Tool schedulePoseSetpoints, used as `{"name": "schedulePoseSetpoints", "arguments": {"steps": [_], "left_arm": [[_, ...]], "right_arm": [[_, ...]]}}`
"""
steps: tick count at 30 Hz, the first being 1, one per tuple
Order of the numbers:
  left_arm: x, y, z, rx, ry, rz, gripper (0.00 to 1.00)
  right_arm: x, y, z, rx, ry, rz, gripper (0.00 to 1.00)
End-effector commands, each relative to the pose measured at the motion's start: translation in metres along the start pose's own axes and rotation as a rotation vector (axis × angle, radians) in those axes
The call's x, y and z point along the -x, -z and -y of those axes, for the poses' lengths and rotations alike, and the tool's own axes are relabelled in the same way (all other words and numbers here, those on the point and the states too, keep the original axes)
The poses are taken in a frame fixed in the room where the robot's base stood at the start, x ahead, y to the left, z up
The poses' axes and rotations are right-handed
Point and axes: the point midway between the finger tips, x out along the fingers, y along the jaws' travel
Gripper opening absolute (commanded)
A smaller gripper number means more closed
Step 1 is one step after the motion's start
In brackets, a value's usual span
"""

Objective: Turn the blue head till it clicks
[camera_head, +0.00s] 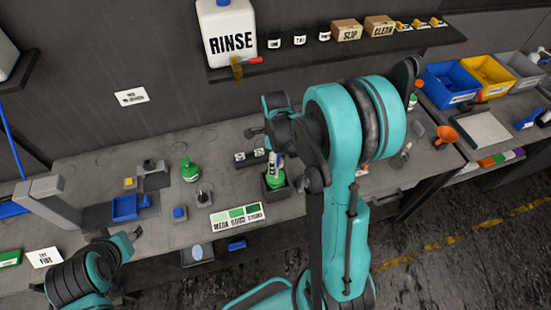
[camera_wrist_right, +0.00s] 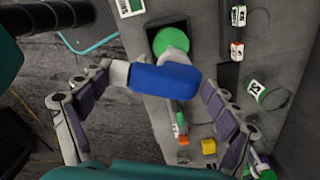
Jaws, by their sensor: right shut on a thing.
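The blue head (camera_wrist_right: 166,80), with white parts at its upper and left sides, lies between the fingers of my right gripper (camera_wrist_right: 164,84) in the right wrist view. The gripper is shut on it. In the head view a green bottle (camera_head: 274,181) with a white neck stands upright in a dark square holder under my right arm. The head is mostly hidden there by my gripper and arm. A round green surface (camera_wrist_right: 172,36) shows beyond the head in the wrist view. My left gripper (camera_head: 136,234) is at the lower left, away from the bottle; its opening is unclear.
A second green bottle (camera_head: 190,170) and a small dark-topped container (camera_head: 204,197) stand left of the holder. A shade card (camera_head: 237,216) lies at the front edge. The shelf above bears a RINSE jug (camera_head: 228,38).

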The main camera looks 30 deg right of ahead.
Motion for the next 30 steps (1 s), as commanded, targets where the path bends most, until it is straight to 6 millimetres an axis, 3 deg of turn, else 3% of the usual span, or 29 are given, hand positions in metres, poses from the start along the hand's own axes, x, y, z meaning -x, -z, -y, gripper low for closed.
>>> {"name": "schedulePoseSetpoints", "arguments": {"steps": [9, 19, 20, 21, 30], "left_arm": [[-0.016, -0.011, 0.000, 0.000, 0.000, 0.000, 0.40], [-0.016, -0.012, 0.000, 0.000, 0.000, 0.000, 0.40], [-0.016, -0.012, 0.000, 0.000, 0.000, 0.000, 0.40], [-0.016, -0.012, 0.000, 0.000, 0.000, 0.000, 0.40], [-0.016, -0.012, 0.000, 0.000, 0.000, 0.000, 0.40]], "right_arm": [[-0.002, 0.001, 0.000, -0.499, 0.000, -0.002, 0.60], [-0.001, 0.001, 0.000, -0.587, 0.001, -0.003, 0.60], [-0.001, 0.001, 0.000, -0.587, 0.001, -0.003, 0.91], [-0.001, 0.001, 0.000, -0.586, 0.001, -0.003, 1.00], [0.000, 0.001, 0.000, -0.584, 0.000, -0.001, 1.00]]}}
